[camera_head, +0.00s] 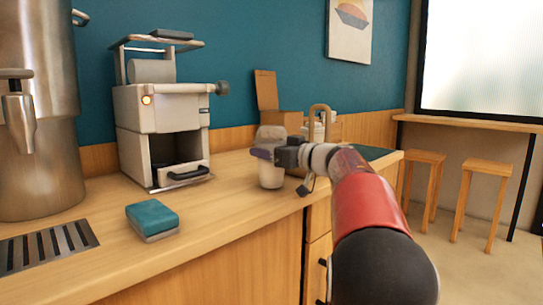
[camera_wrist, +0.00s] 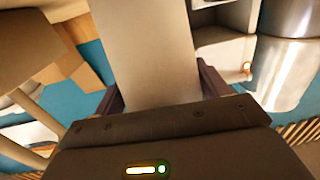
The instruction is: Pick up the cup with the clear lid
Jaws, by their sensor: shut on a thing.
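The cup with the clear lid (camera_head: 271,175) is upright at the counter's right part in the head view, with a see-through dome on top. My gripper (camera_head: 264,153) is shut on it, with its fingers around the cup's upper body. In the wrist view the cup (camera_wrist: 150,50) is a large pale shape between the two fingers (camera_wrist: 160,90). I cannot tell whether the cup's base touches the counter.
The counter (camera_head: 225,205) holds a teal and grey sponge (camera_head: 152,221), a white machine (camera_head: 165,115), a metal dispenser (camera_head: 40,120) and a drip grate (camera_head: 45,248). A wooden box (camera_head: 283,121) stands behind the cup. Counter space left of the cup is clear.

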